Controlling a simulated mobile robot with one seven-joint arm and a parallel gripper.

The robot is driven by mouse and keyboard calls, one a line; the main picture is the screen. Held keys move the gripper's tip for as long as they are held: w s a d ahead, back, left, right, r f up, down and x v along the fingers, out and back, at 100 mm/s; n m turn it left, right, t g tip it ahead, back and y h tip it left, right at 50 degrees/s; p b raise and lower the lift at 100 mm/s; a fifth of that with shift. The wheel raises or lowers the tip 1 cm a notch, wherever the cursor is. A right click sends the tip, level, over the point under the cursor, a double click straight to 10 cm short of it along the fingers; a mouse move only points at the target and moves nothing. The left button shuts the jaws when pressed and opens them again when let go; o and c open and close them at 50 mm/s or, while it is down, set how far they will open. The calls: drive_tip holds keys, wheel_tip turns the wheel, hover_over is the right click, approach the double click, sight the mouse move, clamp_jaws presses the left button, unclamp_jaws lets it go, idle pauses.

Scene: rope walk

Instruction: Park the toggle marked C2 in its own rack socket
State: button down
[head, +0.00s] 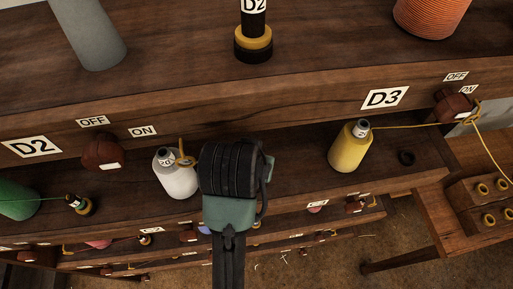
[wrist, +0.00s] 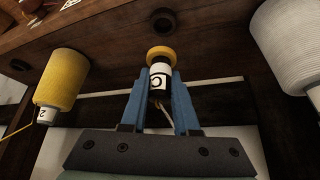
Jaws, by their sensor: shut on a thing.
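My gripper (wrist: 160,85) is shut on a toggle (wrist: 159,77) with a yellow collar, a white band and a dark end; the band shows a C, and its number cannot be read. The toggle's yellow end points toward a dark round socket ring (wrist: 162,21) in the wooden rack, with a gap visible between them. In the head view my dark wrist block hides the fingers, the held toggle and that ring. No label marked C2 can be read.
A yellow spool (head: 351,147) and a white spool (head: 176,177) stand on either side of my gripper. Another dark ring (head: 407,157) lies right of the yellow spool. A toggle marked D2 (head: 253,35) stands above. A yellow cord (head: 408,126) runs rightward.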

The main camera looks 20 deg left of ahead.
wheel_tip(320, 180, down, 3)
drive_tip(key=shift+f, duration=0.95)
drive_tip(key=shift+f+b, duration=0.35)
drive_tip(key=shift+f, duration=0.2)
idle(0.8)
drive_tip(key=c, duration=0.9)
unclamp_jaws()
drive_tip(key=shift+c, duration=0.2)
drive_tip(key=v, duration=1.1)
drive_tip(key=shift+p, duration=0.35)
